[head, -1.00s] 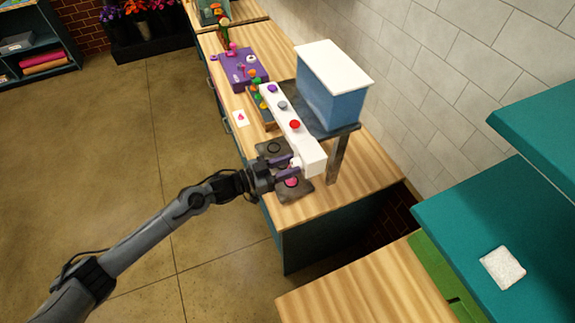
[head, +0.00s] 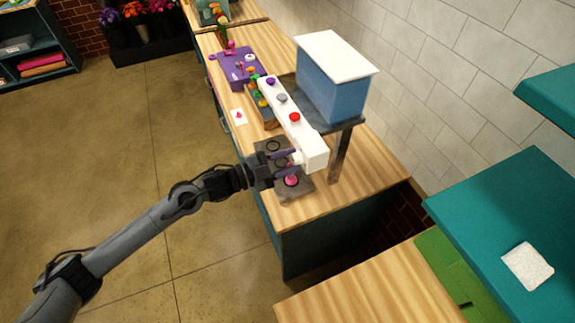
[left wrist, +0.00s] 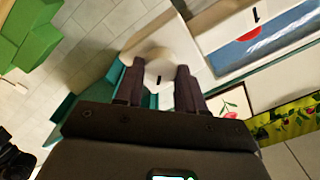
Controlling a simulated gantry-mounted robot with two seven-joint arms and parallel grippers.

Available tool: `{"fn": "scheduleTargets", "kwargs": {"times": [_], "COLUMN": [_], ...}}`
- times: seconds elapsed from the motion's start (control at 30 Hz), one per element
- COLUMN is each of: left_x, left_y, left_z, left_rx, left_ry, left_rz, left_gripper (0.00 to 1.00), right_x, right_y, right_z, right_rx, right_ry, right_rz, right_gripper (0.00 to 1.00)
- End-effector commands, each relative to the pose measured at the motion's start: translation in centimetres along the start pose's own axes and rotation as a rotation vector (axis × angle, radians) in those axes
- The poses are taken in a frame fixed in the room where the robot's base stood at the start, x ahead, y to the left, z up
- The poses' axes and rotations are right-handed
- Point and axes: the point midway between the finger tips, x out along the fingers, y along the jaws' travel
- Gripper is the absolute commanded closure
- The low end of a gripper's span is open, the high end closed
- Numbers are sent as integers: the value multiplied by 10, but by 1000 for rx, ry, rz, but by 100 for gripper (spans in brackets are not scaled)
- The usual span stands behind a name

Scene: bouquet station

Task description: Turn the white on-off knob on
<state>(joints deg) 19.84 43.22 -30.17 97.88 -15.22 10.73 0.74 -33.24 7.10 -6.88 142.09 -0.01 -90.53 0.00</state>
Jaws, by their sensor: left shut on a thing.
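The white on-off knob (head: 297,158) sticks out of the near end of a white bar-shaped housing (head: 314,151), on the side facing my left arm. My left gripper (head: 291,162) is shut on the knob, one finger on each side. In the left wrist view the round white knob (left wrist: 159,67) sits between the two dark fingers (left wrist: 159,84), with a short dark mark on its face. My right gripper is not in view.
The housing has a red button (head: 294,117) and other coloured buttons on top. A blue bin with a white lid (head: 331,85) stands behind it. A dark plate (head: 298,190) lies below the gripper. Teal shelves (head: 500,215) are at the right.

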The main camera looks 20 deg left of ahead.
Motion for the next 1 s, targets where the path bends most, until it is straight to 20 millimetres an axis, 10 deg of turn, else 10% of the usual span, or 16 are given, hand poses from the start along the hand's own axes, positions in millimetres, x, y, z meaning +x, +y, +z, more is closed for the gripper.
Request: {"fn": "scheduleTargets", "kwargs": {"times": [1.0], "left_x": [0], "left_y": [4], "left_z": [2], "left_rx": [763], "left_ry": [2], "left_rz": [0], "left_gripper": [92], "right_x": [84], "right_y": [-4], "right_z": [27], "right_rx": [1], "right_ry": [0], "right_rz": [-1], "right_gripper": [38]}}
